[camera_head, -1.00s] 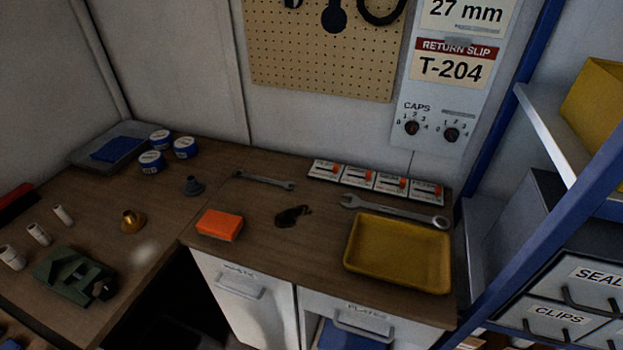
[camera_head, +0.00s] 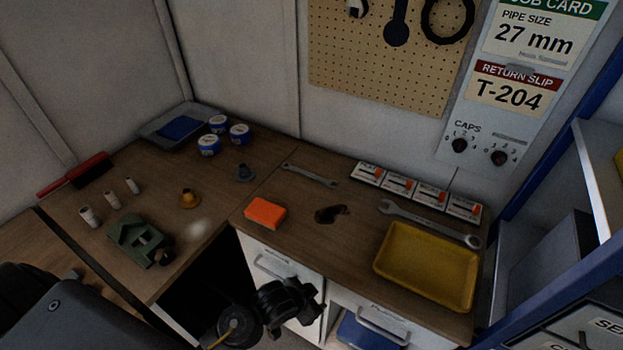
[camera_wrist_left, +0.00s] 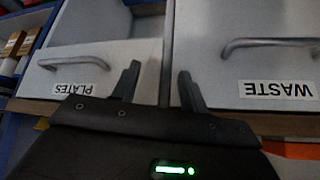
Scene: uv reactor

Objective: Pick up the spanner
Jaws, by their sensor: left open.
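A large spanner (camera_head: 428,223) lies on the wooden bench behind the yellow tray. A smaller spanner (camera_head: 310,175) lies further left, towards the back of the bench. My left gripper (camera_head: 318,296) is in front of the bench, before the drawer fronts, apart from both spanners. In the left wrist view its two fingers (camera_wrist_left: 158,82) are open with nothing between them, facing the drawers labelled PLATES and WASTE. No spanner shows in the left wrist view. My right gripper is in no frame.
The yellow tray (camera_head: 427,266) stands at the bench's right end. An orange block (camera_head: 265,213) and a dark stain (camera_head: 330,214) lie left of it. Label cards (camera_head: 400,183) line the back. The PLATES drawer (camera_head: 372,322) stands partly open. A blue-framed shelf (camera_head: 560,130) rises at right.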

